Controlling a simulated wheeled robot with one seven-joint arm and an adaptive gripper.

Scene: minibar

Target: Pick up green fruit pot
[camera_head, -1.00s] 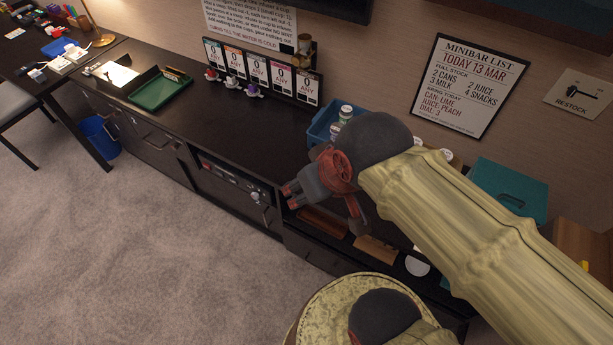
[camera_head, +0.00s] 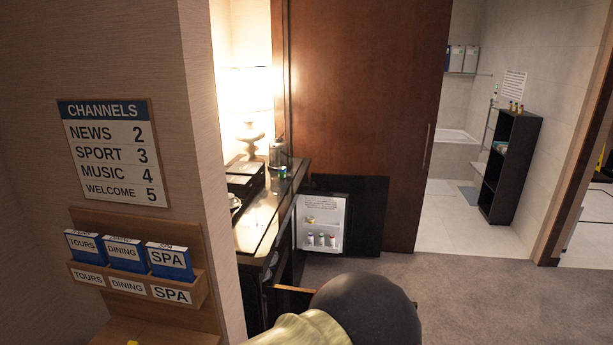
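I cannot make out a green fruit pot for certain. The open minibar fridge door (camera_head: 321,226) in the middle carries a small yellowish item (camera_head: 311,220) on its upper shelf. Several small light containers with dark or reddish parts (camera_head: 321,240) stand on its lower shelf, too small to identify. A small can-like item with green and blue on it (camera_head: 283,173) stands on the dark counter (camera_head: 262,240). Part of my arm shows at the bottom centre, but my gripper's fingers are not in view.
A wall corner with a leaflet rack (camera_head: 140,278) and a channels sign (camera_head: 112,152) stands close on the left. A lamp (camera_head: 249,133) lights the counter. A brown door panel (camera_head: 362,110) stands behind the fridge door. Carpet (camera_head: 480,285) is clear at right; a dark shelf (camera_head: 507,165) stands in the bathroom.

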